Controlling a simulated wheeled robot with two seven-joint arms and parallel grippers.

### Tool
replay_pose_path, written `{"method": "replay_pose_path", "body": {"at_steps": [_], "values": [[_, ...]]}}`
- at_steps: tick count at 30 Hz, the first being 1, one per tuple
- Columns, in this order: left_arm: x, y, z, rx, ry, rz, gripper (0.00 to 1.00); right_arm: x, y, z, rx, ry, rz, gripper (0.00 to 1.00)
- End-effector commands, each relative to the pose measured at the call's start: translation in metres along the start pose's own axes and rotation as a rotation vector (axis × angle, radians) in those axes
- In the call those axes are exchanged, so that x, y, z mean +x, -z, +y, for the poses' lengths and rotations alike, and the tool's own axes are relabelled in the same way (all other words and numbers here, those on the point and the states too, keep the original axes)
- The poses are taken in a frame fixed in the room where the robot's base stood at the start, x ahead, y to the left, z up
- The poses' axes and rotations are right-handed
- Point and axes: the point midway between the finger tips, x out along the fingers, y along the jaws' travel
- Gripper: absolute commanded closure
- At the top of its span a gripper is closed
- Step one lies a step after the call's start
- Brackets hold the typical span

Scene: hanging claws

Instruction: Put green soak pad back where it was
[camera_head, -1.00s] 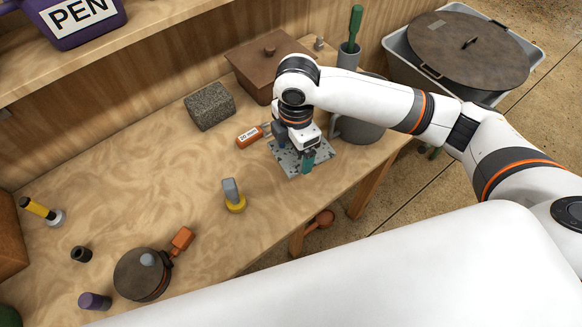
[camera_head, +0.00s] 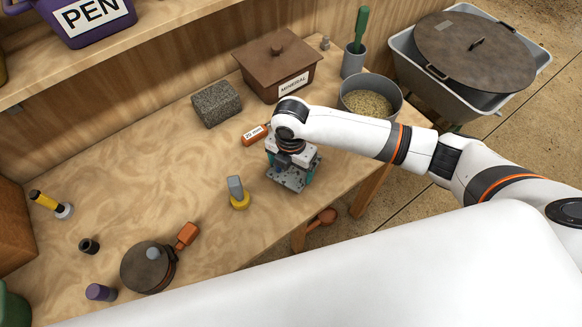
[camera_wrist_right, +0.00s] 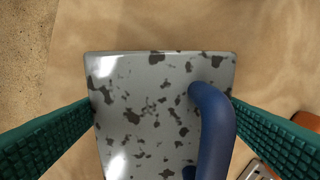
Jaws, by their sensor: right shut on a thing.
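My right gripper (camera_head: 291,172) points down over the front right part of the table. Its green ridged fingers lie at the left and right edges of a grey speckled square plate (camera_wrist_right: 140,110) with a blue curved handle (camera_wrist_right: 215,130). It is shut on this plate, which also shows in the head view (camera_head: 287,183). I cannot tell whether the plate touches the table or is held just above it. No green soak pad can be made out clearly. My left gripper is not in view.
A grey stone block (camera_head: 216,104), a brown lidded box (camera_head: 276,70), an orange 20 mm piece (camera_head: 255,133) and a grey bin of grain (camera_head: 371,98) stand around the arm. A yellow-based grey piece (camera_head: 238,193) is to the left. The table's left middle is clear.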

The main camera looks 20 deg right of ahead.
Motion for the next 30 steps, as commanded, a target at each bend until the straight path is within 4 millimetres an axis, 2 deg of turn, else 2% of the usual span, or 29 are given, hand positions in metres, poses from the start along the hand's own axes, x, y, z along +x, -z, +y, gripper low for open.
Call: {"method": "replay_pose_path", "body": {"at_steps": [3, 14, 15, 16, 25, 30], "values": [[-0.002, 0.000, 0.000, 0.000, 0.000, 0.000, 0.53, 0.016, 0.000, 0.001, 0.002, -0.002, 0.000, 0.36], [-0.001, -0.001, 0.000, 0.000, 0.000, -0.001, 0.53, 0.021, 0.000, 0.000, 0.001, 0.000, 0.000, 0.36], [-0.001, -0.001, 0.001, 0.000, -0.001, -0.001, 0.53, 0.021, 0.000, 0.000, 0.001, 0.000, 0.000, 0.07], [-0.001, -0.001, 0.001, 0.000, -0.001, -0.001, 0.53, 0.020, 0.000, 0.000, 0.001, 0.001, 0.000, 0.02], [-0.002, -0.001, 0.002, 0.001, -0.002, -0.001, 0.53, 0.017, 0.000, 0.000, 0.001, 0.001, 0.001, 0.00], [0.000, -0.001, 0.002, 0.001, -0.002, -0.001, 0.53, -0.005, 0.001, -0.001, 0.000, 0.003, 0.002, 0.00]]}}
